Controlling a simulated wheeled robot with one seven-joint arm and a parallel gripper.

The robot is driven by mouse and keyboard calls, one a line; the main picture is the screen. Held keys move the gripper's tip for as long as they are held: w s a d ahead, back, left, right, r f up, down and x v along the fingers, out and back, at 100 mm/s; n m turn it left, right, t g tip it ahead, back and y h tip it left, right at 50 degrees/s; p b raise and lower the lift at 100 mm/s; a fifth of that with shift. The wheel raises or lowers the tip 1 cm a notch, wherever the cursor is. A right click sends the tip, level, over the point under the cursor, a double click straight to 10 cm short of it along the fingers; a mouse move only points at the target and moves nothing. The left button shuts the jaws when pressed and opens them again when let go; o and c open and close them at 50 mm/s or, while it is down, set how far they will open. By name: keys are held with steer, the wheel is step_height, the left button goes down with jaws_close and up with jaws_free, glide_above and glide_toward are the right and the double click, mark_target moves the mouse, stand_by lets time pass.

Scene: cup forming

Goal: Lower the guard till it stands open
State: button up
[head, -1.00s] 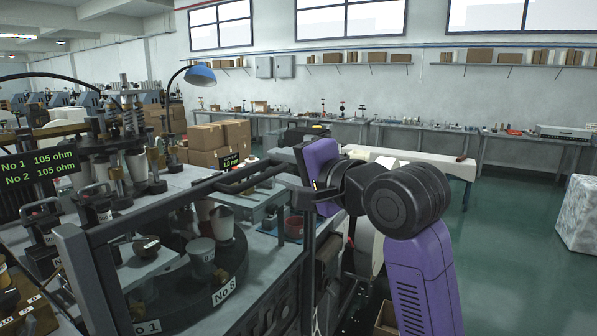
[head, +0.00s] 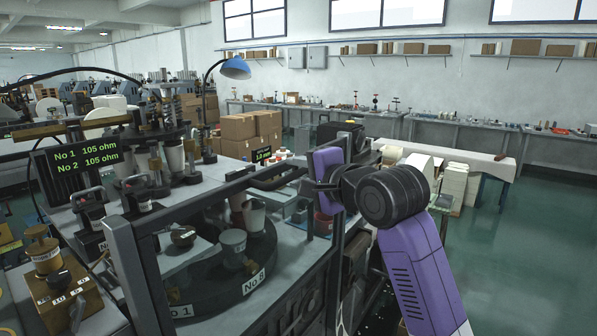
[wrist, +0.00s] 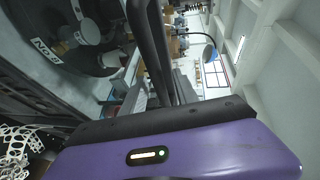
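The guard (head: 135,270) is a dark grey frame at the front of the round cup-forming machine. Its top bar slopes from a left post up toward my gripper, and a dark handle bar (head: 278,179) runs along near its right end. My gripper (head: 318,182), with a purple body, is at the right end of this handle in the head view. In the wrist view, dark bars (wrist: 150,50) run down to the purple body's edge. The fingertips are hidden, so I cannot tell whether they are closed on the handle. Behind the frame is the dark turntable (head: 215,298) with cups.
A display reading 105 ohm (head: 85,156) and small brass-and-black devices (head: 60,280) stand at the left. Cardboard boxes (head: 245,130) and a blue lamp (head: 236,68) are behind. Green floor (head: 510,240) is clear at the right.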

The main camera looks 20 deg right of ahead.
jaws_close()
stand_by(1.4)
